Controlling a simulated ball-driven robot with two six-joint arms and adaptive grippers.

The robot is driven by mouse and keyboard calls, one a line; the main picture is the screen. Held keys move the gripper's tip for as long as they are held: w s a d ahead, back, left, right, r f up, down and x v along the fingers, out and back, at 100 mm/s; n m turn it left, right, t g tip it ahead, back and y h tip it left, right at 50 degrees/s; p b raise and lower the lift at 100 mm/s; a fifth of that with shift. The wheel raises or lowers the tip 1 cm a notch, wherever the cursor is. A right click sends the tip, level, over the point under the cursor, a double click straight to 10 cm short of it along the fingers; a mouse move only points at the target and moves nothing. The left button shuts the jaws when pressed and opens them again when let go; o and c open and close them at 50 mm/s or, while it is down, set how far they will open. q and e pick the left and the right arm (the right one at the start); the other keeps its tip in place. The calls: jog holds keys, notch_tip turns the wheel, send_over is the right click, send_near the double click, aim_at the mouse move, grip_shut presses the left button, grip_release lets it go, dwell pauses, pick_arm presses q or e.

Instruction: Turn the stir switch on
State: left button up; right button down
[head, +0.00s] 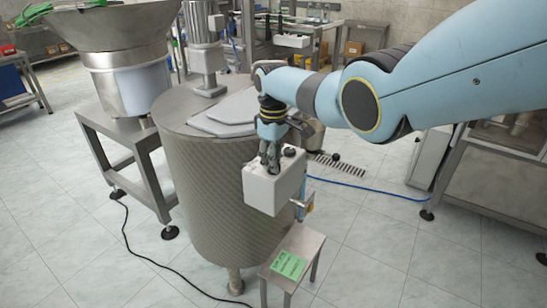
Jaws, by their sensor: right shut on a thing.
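A white control box (262,193) is mounted on the side of a large grey metal tank (205,200). A black knob (290,152) shows on the box's top, right of my gripper. My right gripper (270,164) reaches down from the blue arm to the left part of the box's top. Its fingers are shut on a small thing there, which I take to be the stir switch. The fingers hide that switch, so its position cannot be told. My left gripper is not in view.
A grey lid (232,113) and a motor column (204,55) are on the tank top. A small metal stool (312,243) with a green label (289,265) stands below the box. A feeder bowl (110,28) on a frame stands left. A blue cable crosses the tiled floor at right.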

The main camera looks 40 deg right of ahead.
jog(key=m, duration=0.4)
jog(key=shift+m+p, duration=0.4)
jog(key=m, duration=0.4)
dwell(0.4)
jog(key=c, duration=1.3)
grip_release()
jog(key=shift+c, duration=0.2)
notch_tip(320, 180, up, 12)
jog(key=shift+m, duration=0.3)
